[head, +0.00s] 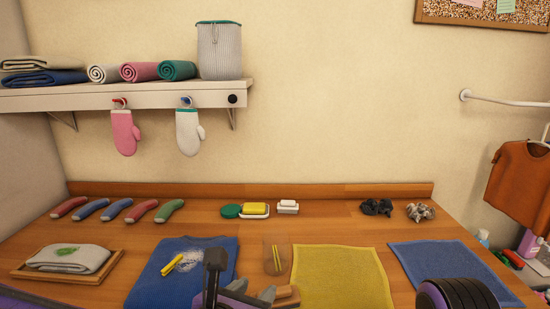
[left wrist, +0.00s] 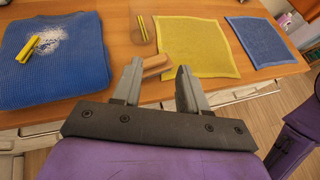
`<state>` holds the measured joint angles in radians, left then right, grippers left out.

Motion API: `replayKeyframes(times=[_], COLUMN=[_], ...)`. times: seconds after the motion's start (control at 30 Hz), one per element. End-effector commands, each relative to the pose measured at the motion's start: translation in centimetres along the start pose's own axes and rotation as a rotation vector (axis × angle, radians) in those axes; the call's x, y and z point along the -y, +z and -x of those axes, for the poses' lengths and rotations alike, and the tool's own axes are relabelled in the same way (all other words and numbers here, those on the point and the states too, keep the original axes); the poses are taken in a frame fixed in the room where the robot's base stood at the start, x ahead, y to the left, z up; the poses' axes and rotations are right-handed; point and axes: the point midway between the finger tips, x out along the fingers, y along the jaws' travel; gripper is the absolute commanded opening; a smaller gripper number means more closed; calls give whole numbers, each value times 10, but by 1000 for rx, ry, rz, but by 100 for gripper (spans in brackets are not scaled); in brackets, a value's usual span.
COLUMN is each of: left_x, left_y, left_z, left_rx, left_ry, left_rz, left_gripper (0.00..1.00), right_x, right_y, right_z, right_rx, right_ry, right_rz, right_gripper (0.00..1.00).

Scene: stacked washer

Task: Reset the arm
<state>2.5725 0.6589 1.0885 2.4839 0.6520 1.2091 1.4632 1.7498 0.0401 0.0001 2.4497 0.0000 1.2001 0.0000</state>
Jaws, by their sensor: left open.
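My left gripper (head: 240,283) is at the bottom middle of the head view, in front of the wooden counter. In the left wrist view its two grey fingers (left wrist: 158,72) stand apart with nothing held between them. A wooden block (left wrist: 155,66) shows just beyond the fingertips; it also shows in the head view (head: 286,296), right of the gripper. A dark and purple part of my right arm (head: 458,294) is at the lower right of the head view. My right gripper is not in view.
The shelf (head: 90,98) is above left.

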Motion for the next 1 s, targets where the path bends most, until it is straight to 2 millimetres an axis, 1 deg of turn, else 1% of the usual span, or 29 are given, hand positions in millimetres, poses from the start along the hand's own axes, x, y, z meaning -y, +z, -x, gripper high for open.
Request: replayKeyframes(times=[0.07, 0.33, 0.47, 0.57, 0.6, 0.67, 0.77, 0.8, 0.87, 0.9, 0.97, 1.0], left_x=[-1, -15, -22, -30, -34, -40, -52, -59, -71, -80, -97, -109], left_y=[-3, -46, -76, -107, -123, -148, -197, -221, -263, -295, -344, -376], left_z=[-2, -25, -38, -49, -53, -59, -65, -65, -63, -58, -45, -33], left_rx=[-6, -99, -162, -227, -259, -308, -405, -452, -531, -591, -681, -736], left_ry=[3, 35, 42, 43, 41, 33, 6, -12, -56, -100, -191, -266], left_rz=[-7, -160, -267, -378, -432, -521, -699, -784, -940, -1063, -1269, -1411], left_gripper=[43, 43, 43, 43, 43, 43, 43, 43, 43, 43, 43, 43], right_x=[0, 0, 0, 0, 0, 0, 0, 0, 0, 0, 0, 0], right_y=[0, 0, 0, 0, 0, 0, 0, 0, 0, 0, 0, 0], right_z=[0, 0, 0, 0, 0, 0, 0, 0, 0, 0, 0, 0], right_rx=[1, -1, -1, 0, 0, 0, 0, 0, 0, 0, 0, 0], right_ry=[0, 0, 0, 0, 0, 0, 0, 0, 0, 0, 0, 0], right_rz=[0, 0, 0, 0, 0, 0, 0, 0, 0, 0, 0, 0], right_gripper=[43, 43, 43, 43, 43, 43, 43, 43, 43, 43, 43, 43])
